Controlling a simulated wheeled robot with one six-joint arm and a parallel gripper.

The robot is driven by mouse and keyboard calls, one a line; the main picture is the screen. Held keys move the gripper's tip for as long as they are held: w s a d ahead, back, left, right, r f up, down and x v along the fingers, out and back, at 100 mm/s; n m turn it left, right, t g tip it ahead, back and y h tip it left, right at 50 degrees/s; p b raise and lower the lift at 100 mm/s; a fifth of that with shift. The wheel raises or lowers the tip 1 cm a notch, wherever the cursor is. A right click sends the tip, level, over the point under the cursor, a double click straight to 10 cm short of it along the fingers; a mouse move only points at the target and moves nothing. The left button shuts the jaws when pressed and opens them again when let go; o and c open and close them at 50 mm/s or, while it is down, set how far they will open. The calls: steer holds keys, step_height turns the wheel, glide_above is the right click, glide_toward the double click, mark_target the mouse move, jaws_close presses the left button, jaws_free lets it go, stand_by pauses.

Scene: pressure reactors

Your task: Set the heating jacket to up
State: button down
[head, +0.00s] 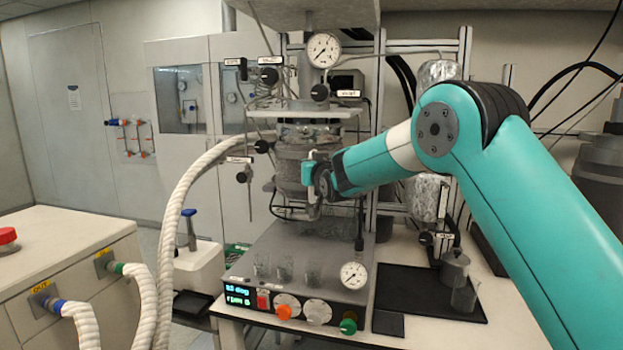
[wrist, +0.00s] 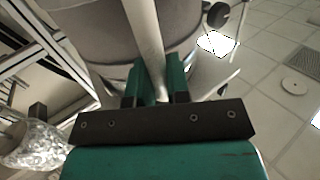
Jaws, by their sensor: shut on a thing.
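The heating jacket (head: 289,170) is a grey cylinder around the reactor vessel in the middle of the head view. My gripper (head: 312,182) is at the jacket's front right side in the head view. In the wrist view its green fingers (wrist: 154,85) are shut on the pale bar, one on each side. My gripper hides part of the jacket.
A control box (head: 300,262) with knobs, a display and small beakers stands below the jacket. A gauge (head: 324,50) and valves are above. A thick white hose (head: 172,225) curves at the left. A black tray (head: 430,293) lies at the right.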

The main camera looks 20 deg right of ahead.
steer(key=shift+r, duration=0.55)
steer(key=c, duration=1.1)
jaws_free()
steer(key=shift+a, duration=0.1)
steer(key=shift+d, duration=0.2)
steer(key=shift+a+f, duration=0.15)
steer(key=shift+f, duration=0.2)
steer(key=shift+s, duration=0.25)
steer(key=s+d+b, duration=0.1)
steer(key=s+b, duration=0.6)
steer(key=s, duration=1)
steer(key=shift+d, duration=0.1)
